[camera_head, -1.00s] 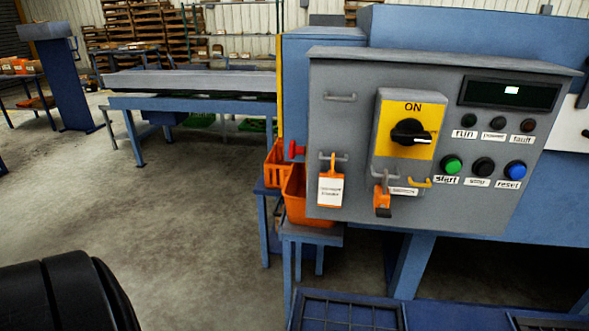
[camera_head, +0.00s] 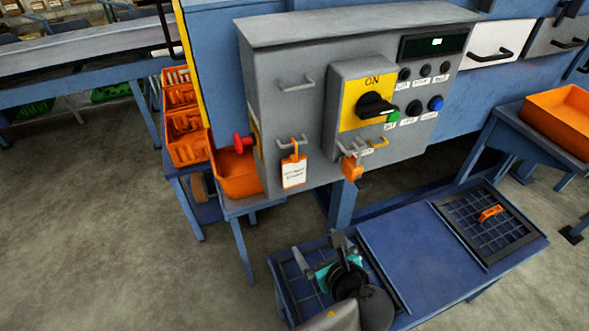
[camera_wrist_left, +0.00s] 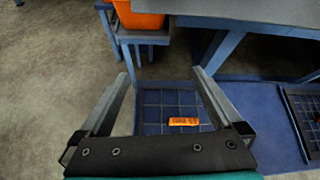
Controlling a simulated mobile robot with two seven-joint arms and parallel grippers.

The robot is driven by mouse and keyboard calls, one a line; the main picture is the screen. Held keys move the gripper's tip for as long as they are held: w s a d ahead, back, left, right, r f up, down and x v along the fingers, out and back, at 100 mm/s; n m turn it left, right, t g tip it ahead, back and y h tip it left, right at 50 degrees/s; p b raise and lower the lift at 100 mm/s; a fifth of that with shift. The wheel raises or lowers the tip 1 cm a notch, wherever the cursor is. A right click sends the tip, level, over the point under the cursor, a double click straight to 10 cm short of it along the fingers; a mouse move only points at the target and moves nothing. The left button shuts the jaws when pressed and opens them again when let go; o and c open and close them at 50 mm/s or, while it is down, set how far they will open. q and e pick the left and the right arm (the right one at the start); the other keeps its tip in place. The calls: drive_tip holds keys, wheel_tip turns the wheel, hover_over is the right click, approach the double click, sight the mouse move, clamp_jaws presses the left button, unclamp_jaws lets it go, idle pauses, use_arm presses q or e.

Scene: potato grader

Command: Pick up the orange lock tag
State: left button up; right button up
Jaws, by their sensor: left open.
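An orange tag-like piece with dark lettering (camera_wrist_left: 183,121) lies flat in the left grid tray (camera_wrist_left: 150,99) in the left wrist view. In the head view my arm hides it. My left gripper (camera_head: 319,252) is open above that tray; its spread fingers (camera_wrist_left: 160,77) are empty, with the orange piece beyond them, nearer the right finger. Another orange piece (camera_head: 490,212) lies on the right grid tray (camera_head: 512,254). A white tag with an orange border (camera_head: 293,172) hangs from a handle on the grey panel, beside an orange padlock (camera_head: 352,169). My right gripper is out of view.
The grey control box (camera_head: 265,75) overhangs behind the blue bench (camera_head: 405,245). Orange crates (camera_head: 237,178) stand at left on low stands, and another orange crate (camera_head: 562,115) stands at right. The bench between the two trays is clear.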

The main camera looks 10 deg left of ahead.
use_arm(q)
wheel_tip(320, 180, up, 10)
drive_tip(key=m+t+y+p, duration=0.1)
drive_tip(key=y, duration=0.1)
drive_tip(key=b, duration=0.1)
approach(295, 182)
drive_tip(key=x, duration=0.4)
drive_tip(key=shift+a+f, duration=0.1)
drive_tip(key=shift+f, duration=0.1)
drive_tip(key=x, duration=0.4)
drive_tip(key=shift+w+a+b, duration=0.25)
drive_tip(key=shift+w+b, duration=0.1)
drive_tip(key=shift+w, duration=0.05)
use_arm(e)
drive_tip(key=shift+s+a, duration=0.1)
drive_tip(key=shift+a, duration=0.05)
use_arm(q)
drive_tip(key=shift+c, duration=0.2)
drive_tip(key=shift+c, duration=0.8)
drive_tip(key=c, duration=1.2)
